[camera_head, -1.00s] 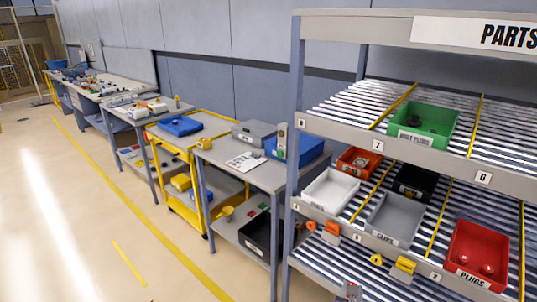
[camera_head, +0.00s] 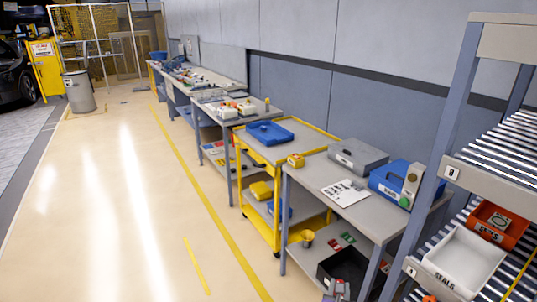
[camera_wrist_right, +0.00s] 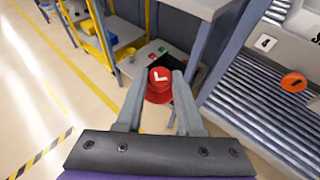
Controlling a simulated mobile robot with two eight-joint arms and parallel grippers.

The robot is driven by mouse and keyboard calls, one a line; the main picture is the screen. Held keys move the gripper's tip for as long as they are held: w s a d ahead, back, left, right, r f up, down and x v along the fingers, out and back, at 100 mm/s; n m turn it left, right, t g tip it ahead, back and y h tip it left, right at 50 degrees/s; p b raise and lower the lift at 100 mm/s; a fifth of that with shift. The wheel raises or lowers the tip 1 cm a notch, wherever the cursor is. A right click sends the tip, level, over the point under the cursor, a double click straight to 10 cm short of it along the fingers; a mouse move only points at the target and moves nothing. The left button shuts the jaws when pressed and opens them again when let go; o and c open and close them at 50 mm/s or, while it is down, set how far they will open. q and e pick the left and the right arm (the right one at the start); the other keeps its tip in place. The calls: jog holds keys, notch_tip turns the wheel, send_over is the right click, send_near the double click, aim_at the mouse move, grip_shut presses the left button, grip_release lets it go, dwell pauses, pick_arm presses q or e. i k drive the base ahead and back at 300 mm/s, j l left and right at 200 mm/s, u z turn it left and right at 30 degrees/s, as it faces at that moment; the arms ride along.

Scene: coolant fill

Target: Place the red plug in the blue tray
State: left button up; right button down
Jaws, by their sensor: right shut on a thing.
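The red plug (camera_wrist_right: 160,84) has a white L-shaped mark on its round top. In the right wrist view my right gripper (camera_wrist_right: 157,92) is shut on it, one finger on each side. The gripper's tip (camera_head: 337,290) also shows small at the bottom edge of the head view, in front of the grey table. The blue tray (camera_head: 270,133) lies on top of the yellow cart, left of the grey table and well away from my right gripper. My left gripper is not in view.
The grey table (camera_head: 318,178) holds a grey case (camera_head: 357,157), a blue box (camera_head: 392,184), a yellow block (camera_head: 296,160) and a printed sheet (camera_head: 345,192). A parts rack (camera_head: 445,165) with a white bin (camera_head: 462,262) stands at right.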

aim_at(269, 132)
jog(key=i+j+u, duration=0.3)
jog(key=i, duration=0.3)
jog(key=i+u, duration=0.35)
jog(key=i, duration=0.25)
jog(key=i+z, duration=0.1)
jog(key=i, duration=1.35)
